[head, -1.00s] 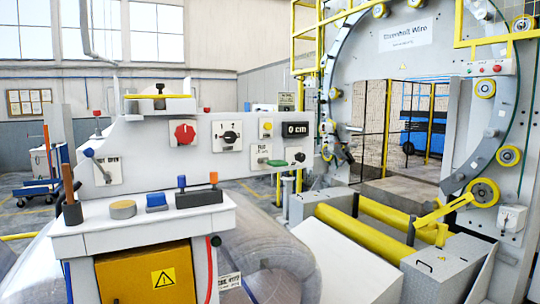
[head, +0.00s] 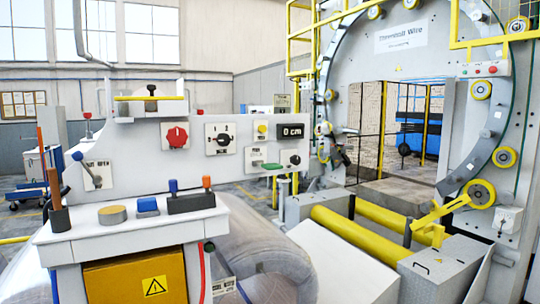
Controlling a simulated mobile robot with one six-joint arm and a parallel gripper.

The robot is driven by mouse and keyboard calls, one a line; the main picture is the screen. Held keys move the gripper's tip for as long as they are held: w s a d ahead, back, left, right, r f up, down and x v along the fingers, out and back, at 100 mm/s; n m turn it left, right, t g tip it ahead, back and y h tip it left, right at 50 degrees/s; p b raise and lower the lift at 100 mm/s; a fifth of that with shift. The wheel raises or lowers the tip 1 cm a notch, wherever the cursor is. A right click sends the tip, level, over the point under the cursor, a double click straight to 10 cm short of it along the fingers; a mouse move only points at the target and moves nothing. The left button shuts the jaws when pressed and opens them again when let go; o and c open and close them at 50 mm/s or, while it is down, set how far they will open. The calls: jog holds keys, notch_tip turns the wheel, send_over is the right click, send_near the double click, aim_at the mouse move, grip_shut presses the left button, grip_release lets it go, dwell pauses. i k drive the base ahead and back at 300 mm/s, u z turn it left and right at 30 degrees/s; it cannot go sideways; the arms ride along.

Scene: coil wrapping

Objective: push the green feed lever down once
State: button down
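The green feed lever (head: 272,166) sticks out from a small white plate on the lower right of the grey control panel (head: 135,148) in the head view. It looks about level, pointing right, beside a black knob (head: 294,159). A dark display (head: 291,131) above it reads 0 cm. My gripper is not in view, and nothing is seen touching the lever.
A red knob (head: 177,136) and a black rotary switch (head: 223,139) sit left of the lever. A shelf (head: 120,228) with blue and orange levers stands in front. Yellow rollers (head: 350,233) and the large wrapping ring (head: 323,90) are to the right.

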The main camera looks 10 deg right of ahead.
aim_at(271, 166)
jog(key=i, duration=0.85)
jog(key=u, duration=0.05)
